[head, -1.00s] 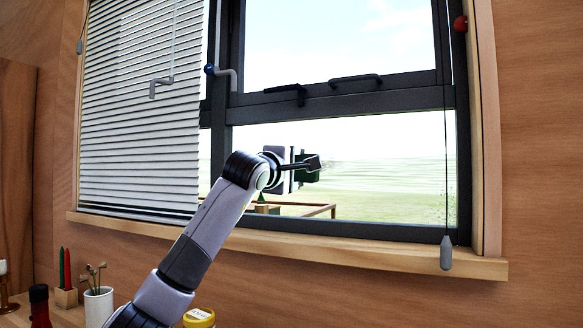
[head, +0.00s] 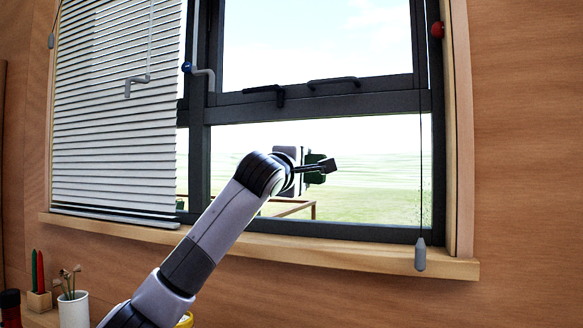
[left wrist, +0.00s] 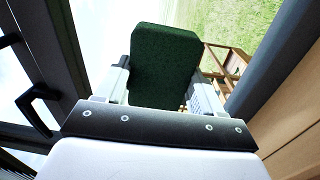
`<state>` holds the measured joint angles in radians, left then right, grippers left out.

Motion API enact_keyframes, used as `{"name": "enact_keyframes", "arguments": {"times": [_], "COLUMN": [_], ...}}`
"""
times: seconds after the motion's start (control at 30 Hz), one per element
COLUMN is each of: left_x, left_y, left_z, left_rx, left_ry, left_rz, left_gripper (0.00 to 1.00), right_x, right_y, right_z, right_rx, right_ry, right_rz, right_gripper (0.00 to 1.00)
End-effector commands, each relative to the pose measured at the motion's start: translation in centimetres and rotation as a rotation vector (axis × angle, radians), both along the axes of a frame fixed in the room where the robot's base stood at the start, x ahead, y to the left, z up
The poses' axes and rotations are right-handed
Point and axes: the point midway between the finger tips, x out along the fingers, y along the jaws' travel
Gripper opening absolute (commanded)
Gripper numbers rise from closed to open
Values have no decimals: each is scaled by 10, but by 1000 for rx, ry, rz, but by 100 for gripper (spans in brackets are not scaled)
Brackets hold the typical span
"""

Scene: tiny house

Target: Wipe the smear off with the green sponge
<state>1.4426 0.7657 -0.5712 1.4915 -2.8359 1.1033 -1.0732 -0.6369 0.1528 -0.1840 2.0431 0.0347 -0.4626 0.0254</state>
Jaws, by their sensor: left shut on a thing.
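My left gripper (head: 317,167) is shut on the dark green sponge (head: 313,178), in front of the lower window pane (head: 370,170). In the left wrist view the sponge (left wrist: 165,62) stands out beyond the jaws, gripped at its sides. I cannot tell whether the sponge touches the glass. The smear is not clearly made out; only faint dark specks show near the pane's right edge. My right gripper is not in view.
A white blind (head: 115,110) covers the window's left part. Dark handles (head: 333,82) sit on the middle bar. A cord with a grey weight (head: 420,255) hangs at the right. The wooden sill (head: 350,257) is below. A white cup (head: 73,308) stands lower left.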

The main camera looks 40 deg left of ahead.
Motion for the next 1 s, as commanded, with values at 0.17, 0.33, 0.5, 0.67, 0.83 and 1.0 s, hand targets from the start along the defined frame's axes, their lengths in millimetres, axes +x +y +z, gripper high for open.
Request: {"name": "enact_keyframes", "arguments": {"times": [0.17, 0.33, 0.5, 0.67, 0.83, 1.0], "left_x": [3, 7, 11, 12, 14, 11], "left_y": [-9, -24, -37, -41, -39, -28], "left_z": [-1, -1, -2, -1, -1, -1], "left_rx": [0, 1, 1, 0, 0, -1], "left_ry": [0, 0, 0, 1, 0, -1], "left_rz": [-5, -5, -5, -3, -2, 3], "left_gripper": [43, 43, 43, 43, 43, 43], "right_x": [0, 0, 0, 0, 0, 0], "right_y": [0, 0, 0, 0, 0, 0], "right_z": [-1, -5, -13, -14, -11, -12], "right_rx": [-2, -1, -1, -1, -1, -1], "right_ry": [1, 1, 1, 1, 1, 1], "right_rz": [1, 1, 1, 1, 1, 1], "right_gripper": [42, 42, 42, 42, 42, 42]}}
